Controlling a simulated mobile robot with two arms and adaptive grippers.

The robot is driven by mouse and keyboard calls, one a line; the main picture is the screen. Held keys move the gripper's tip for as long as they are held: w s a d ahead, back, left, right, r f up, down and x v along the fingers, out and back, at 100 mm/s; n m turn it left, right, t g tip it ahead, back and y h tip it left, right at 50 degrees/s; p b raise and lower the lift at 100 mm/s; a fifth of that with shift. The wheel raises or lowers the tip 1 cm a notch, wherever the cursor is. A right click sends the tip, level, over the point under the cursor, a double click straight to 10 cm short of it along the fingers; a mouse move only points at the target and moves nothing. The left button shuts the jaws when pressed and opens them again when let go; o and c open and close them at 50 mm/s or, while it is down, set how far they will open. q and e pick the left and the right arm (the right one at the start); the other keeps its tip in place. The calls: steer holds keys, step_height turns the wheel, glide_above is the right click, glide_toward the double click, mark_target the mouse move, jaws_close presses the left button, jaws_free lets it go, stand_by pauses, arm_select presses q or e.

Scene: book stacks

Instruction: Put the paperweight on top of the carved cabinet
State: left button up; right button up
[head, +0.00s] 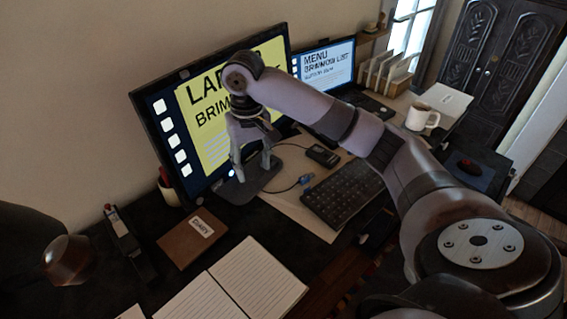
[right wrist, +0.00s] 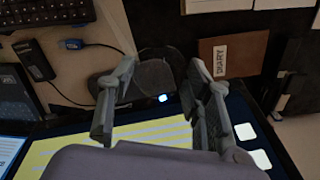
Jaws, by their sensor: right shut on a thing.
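My right gripper (head: 253,168) hangs fingers-down in front of the large monitor in the head view. In the right wrist view its fingers (right wrist: 162,68) stand apart, shut on a dark, see-through rounded thing (right wrist: 157,76), apparently the paperweight. Its outline is faint against the monitor's grey foot, and I cannot make it out clearly in the head view. The carved cabinet (head: 497,50), dark wood with carved door panels, stands at the far upper right in the head view. Its top is cut off by the frame. My left gripper is not in view.
The desk holds the large monitor (head: 196,128), a second screen (head: 325,68), a keyboard (head: 343,192), a white mug (head: 421,117), a brown diary (head: 191,238) and an open notebook (head: 258,277). A file rack (head: 388,76) stands at the back.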

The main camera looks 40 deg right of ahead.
step_height(320, 180, down, 8)
steer(key=s, duration=0.1)
glide_above(260, 222)
step_height(260, 222, down, 7)
steer(key=shift+f, duration=0.1)
step_height(260, 222, down, 3)
steer(key=shift+f, duration=0.55)
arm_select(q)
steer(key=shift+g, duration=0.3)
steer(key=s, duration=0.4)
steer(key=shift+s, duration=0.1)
arm_select(e)
steer(key=shift+f, duration=0.1)
steer(key=o, duration=1.1)
steer(key=shift+c, duration=0.2)
steer(key=o, duration=0.3)
